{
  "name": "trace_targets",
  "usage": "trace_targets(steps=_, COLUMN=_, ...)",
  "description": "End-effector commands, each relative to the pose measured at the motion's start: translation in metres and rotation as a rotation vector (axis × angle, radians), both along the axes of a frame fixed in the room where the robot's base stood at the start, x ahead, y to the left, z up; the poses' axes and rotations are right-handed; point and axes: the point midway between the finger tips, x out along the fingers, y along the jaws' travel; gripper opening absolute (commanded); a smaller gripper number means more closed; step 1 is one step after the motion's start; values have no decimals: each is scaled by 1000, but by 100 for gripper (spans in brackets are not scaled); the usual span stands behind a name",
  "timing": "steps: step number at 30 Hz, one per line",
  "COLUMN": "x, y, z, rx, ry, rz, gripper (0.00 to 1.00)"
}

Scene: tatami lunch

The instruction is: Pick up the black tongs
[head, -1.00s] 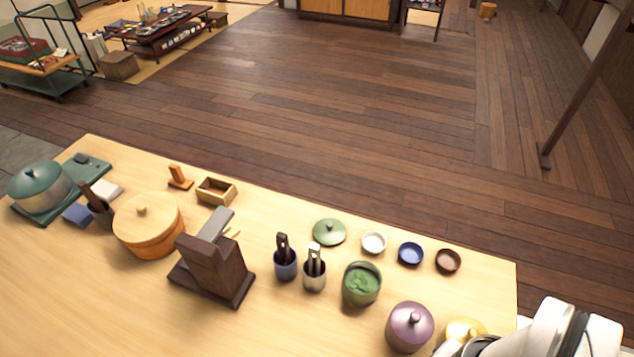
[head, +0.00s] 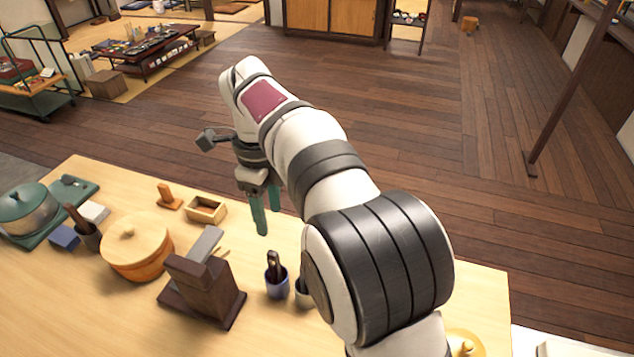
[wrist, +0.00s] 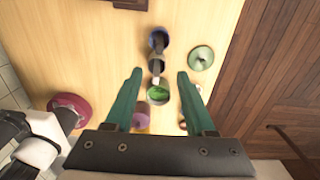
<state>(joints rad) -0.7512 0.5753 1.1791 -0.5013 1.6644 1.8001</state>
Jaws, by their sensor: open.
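A dark, two-armed utensil that looks like the black tongs (head: 273,264) stands in a small blue cup (head: 277,288) on the table. In the wrist view the blue cup (wrist: 166,33) is near the top, with the dark tongs (wrist: 158,43) in it. A pale metal cup (head: 303,298) stands just right of it, mostly hidden by my arm; it shows below the blue cup in the wrist view. My gripper (head: 268,222) has teal fingers, is open and empty, and hangs above the table's far part, apart from the cups. In the wrist view the cups line up roughly between its fingers.
A dark wooden block stand (head: 205,285) and a lidded wooden tub (head: 137,247) are left of the blue cup. A small wooden box (head: 207,209) lies behind. In the wrist view, a green bowl (wrist: 158,94) and green lid (wrist: 201,57) are close by. My arm hides the table's right part.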

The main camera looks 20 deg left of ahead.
Motion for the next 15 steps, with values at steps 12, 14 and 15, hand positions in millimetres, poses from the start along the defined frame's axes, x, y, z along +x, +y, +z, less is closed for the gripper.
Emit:
trace_targets(steps=12, x=0, y=5, z=-98, rx=-2, ry=0, rz=-20, gripper=55)
trace_targets(steps=14, x=0, y=5, z=-104, rx=0, ry=-2, rz=-20, gripper=55)
trace_targets(steps=15, x=0, y=5, z=-109, rx=-1, ry=-1, rz=-20, gripper=55)
